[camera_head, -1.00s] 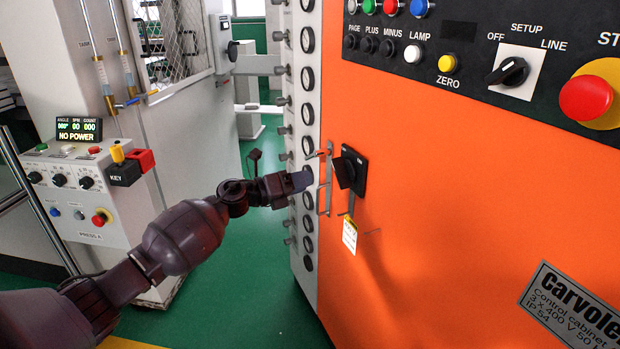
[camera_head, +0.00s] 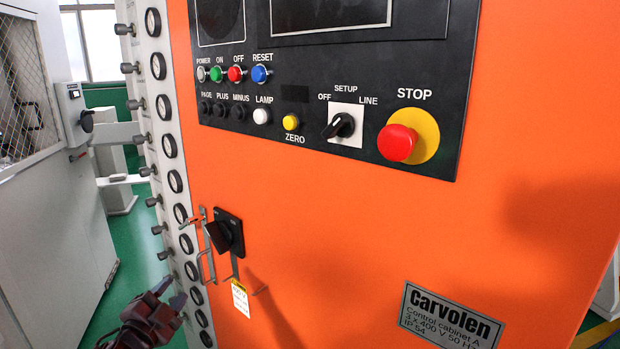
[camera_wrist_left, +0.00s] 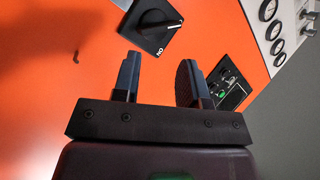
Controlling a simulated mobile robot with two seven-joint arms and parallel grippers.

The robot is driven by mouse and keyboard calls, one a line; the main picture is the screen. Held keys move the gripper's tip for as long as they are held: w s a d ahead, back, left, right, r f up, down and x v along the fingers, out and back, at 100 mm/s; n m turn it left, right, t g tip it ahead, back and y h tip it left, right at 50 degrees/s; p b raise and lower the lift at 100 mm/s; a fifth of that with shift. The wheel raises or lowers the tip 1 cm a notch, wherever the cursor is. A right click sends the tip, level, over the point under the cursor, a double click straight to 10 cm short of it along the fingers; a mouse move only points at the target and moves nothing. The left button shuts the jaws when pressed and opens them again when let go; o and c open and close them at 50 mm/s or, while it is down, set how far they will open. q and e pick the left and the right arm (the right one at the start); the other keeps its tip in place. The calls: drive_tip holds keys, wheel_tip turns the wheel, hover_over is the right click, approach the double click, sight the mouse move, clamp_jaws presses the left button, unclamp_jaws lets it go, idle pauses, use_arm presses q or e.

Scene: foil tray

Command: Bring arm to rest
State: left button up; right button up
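My left gripper (camera_head: 171,293) is low at the left in the head view, in front of the gauge column and below-left of the black rotary switch (camera_head: 225,235). Its two fingers are apart with nothing between them; this shows clearly in the left wrist view (camera_wrist_left: 158,82). The switch also shows beyond the fingers in the wrist view (camera_wrist_left: 152,22), clear of them. A yellow-and-white tag (camera_head: 240,298) hangs below the switch, by a metal hasp (camera_head: 207,262). My right gripper is in neither view.
The orange cabinet (camera_head: 330,235) fills the middle and right, with a red STOP button (camera_head: 397,143) on its black panel. A column of round gauges (camera_head: 169,146) runs down its left edge. Green floor (camera_head: 128,262) lies open between it and the grey machine (camera_head: 60,220).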

use_arm(q)
drive_tip(key=s+f+n+g+y, duration=0.1)
drive_tip(key=s+f+n+g, duration=0.1)
drive_tip(key=s+f+n, duration=0.2)
drive_tip(key=s+d+f+n+g+y, duration=0.1)
drive_tip(key=s+f+n+g, duration=0.2)
drive_tip(key=s+f, duration=0.8)
drive_tip(key=s+f+n+g+y, duration=0.2)
drive_tip(key=s+f+n, duration=0.3)
drive_tip(key=s, duration=1.3)
wheel_tip(320, 180, down, 3)
drive_tip(key=shift+s+d+g, duration=0.3)
drive_tip(key=shift+d+g, duration=0.1)
